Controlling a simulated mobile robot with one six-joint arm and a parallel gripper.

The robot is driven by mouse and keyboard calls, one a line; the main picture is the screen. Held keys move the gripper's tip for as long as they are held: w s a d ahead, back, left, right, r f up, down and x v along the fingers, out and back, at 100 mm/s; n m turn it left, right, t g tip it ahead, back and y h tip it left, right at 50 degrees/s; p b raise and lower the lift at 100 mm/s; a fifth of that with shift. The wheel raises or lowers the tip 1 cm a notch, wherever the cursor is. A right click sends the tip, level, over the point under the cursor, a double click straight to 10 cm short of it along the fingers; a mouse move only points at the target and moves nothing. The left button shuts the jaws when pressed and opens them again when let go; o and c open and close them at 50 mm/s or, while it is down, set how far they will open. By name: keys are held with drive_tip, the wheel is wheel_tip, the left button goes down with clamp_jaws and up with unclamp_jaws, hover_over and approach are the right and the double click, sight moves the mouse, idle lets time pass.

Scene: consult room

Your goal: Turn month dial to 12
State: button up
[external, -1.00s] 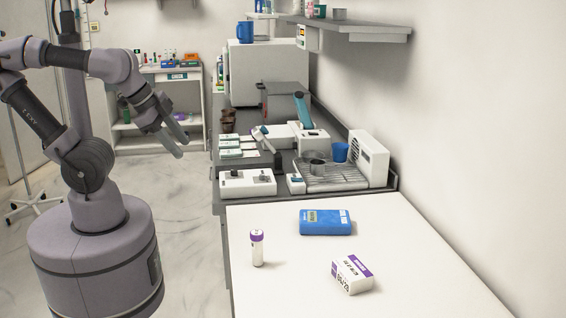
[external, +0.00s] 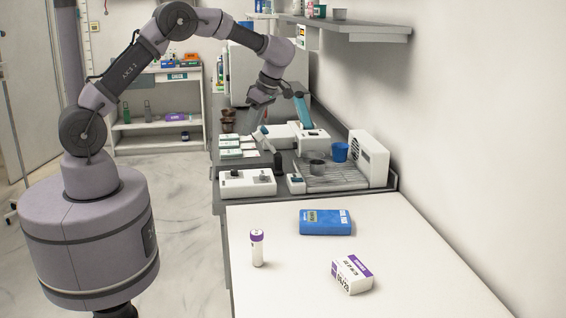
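My gripper (external: 262,122) hangs over the back part of the grey counter in the external view, pointing down. Its fingers overlap the equipment behind them, and I cannot tell how far apart they are. No dial is clearly readable as a month dial. A white box (external: 262,188) with dark knobs on top sits at the counter's near left, in front of my gripper and apart from it. A white device (external: 313,143) with a teal upright part (external: 303,110) stands just right of the gripper. Any numbers on the knobs are too small to read.
A wire rack (external: 335,178), a blue cup (external: 340,152) and a white vented unit (external: 370,158) stand to the right. A wall shelf (external: 365,34) hangs above. The near white table holds a purple-capped tube (external: 257,250), a blue box (external: 325,222) and a white-purple carton (external: 352,275).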

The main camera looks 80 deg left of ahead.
sight(236, 171)
drive_tip(key=b+x, duration=0.5)
drive_tip(key=x, duration=1)
drive_tip(key=shift+f, duration=0.3)
clamp_jaws()
